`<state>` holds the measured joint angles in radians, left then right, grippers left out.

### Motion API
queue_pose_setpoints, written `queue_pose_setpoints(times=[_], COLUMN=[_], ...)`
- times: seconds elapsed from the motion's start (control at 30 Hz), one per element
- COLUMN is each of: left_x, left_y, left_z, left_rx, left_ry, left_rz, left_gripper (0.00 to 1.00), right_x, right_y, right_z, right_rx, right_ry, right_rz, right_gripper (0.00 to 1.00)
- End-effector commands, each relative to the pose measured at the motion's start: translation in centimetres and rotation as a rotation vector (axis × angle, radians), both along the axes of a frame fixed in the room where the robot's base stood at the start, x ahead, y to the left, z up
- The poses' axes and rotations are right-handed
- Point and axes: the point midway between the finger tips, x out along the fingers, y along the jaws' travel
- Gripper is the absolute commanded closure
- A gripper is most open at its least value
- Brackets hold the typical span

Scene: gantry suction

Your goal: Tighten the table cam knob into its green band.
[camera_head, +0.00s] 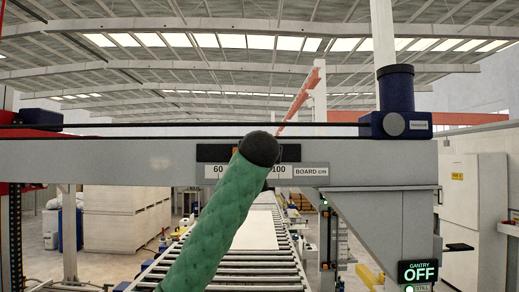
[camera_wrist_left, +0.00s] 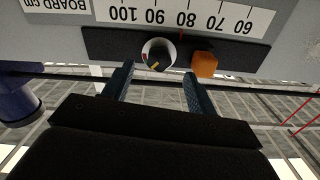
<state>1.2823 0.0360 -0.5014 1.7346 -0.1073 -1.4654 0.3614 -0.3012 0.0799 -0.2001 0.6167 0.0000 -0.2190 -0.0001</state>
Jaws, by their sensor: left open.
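A round knob (camera_wrist_left: 160,52) with a pale rim and a darker face with small coloured marks sits at a black slot; I take it for the cam knob. Its green band cannot be made out clearly. An orange block (camera_wrist_left: 204,64) is just right of it in the left wrist view. My left gripper (camera_wrist_left: 159,72) is open, its two fingers pointing at the slot, the knob between and beyond their tips; I cannot tell whether they touch it. In the head view my green-sleeved arm covers the knob and gripper. My right gripper is not in view.
The grey gantry beam (camera_head: 120,162) spans the view and carries the BOARD cm scale (camera_head: 311,171). A dark blue unit (camera_head: 395,105) stands on its right end. A GANTRY OFF sign (camera_head: 418,272) hangs lower right. A roller conveyor (camera_head: 165,265) runs below.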

Motion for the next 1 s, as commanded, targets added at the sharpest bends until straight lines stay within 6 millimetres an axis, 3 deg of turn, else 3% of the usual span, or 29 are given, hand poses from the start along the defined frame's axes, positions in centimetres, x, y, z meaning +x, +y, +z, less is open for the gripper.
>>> queue_pose_setpoints(times=[0.03, 0.3, 0.73, 0.93, 1.0], left_x=[0.8, 3.6, 4.2, 4.2, 4.2], left_y=[0.1, 0.0, 0.0, 0.0, 0.0], left_z=[0.5, 0.3, 0.1, 0.1, 0.1], left_rx=[0.002, 0.001, 0.001, 0.001, 0.001], left_ry=[0.002, 0.001, -0.001, 0.0, 0.0], left_rz=[0.001, 0.0, 0.0, 0.0, 0.0], left_gripper=[0.43, 0.43, 0.43, 0.82, 0.87], right_x=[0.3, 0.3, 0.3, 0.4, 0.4], right_y=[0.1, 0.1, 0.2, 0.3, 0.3], right_z=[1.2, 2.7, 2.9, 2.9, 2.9], right_rx=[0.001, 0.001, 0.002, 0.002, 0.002], right_ry=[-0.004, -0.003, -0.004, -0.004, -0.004], right_rz=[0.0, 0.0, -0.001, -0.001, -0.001], right_gripper=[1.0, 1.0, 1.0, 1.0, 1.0])
